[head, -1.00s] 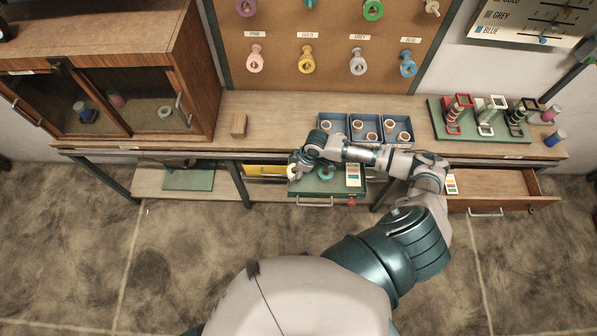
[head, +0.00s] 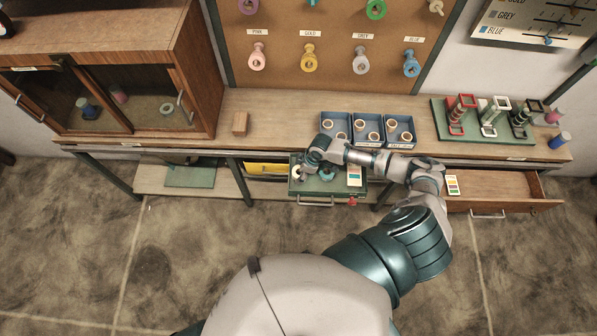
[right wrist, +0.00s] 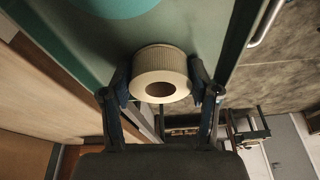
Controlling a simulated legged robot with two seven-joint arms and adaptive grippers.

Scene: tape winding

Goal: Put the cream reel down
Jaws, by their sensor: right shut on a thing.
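The cream reel (right wrist: 160,60) is between the two fingers of my right gripper (right wrist: 160,88) in the right wrist view, its round hole facing the camera. The gripper is shut on it. In the head view my right gripper (head: 304,168) is over the left part of the green pull-out tray (head: 318,188), and only a small part of the cream reel (head: 296,172) shows beside it. Whether the reel touches the tray floor I cannot tell. My left gripper is not in view.
A teal reel (head: 328,174) and a colour card (head: 354,175) are in the tray, right of the gripper. Blue bins (head: 368,143) with several small reels stand on the bench above. An open wooden drawer (head: 500,197) is at the right. A wooden block (head: 240,123) sits on the bench.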

